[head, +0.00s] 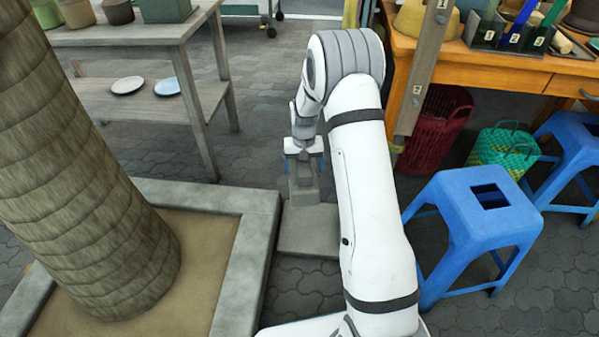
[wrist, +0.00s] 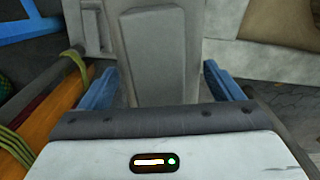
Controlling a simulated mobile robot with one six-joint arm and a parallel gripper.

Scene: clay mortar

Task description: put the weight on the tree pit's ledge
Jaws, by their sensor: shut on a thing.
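The weight (head: 303,192) is a grey block with a narrower upper part, low down near the ground. My gripper (head: 303,167) points down, with its blue fingers on either side of that upper part and shut on it. In the wrist view the grey weight (wrist: 155,50) fills the space between the two blue fingers. The tree pit's ledge (head: 255,240) is a pale concrete rim just left of the weight. A flat grey slab (head: 308,238) lies under or just in front of the weight; I cannot tell whether they touch.
A thick tree trunk (head: 85,180) rises from the pit's soil (head: 190,260). A grey wooden table (head: 150,35) with a lower shelf stands behind. To the right are a blue stool (head: 470,215), a green basket (head: 503,150), a red basket (head: 437,125) and an orange workbench (head: 480,60).

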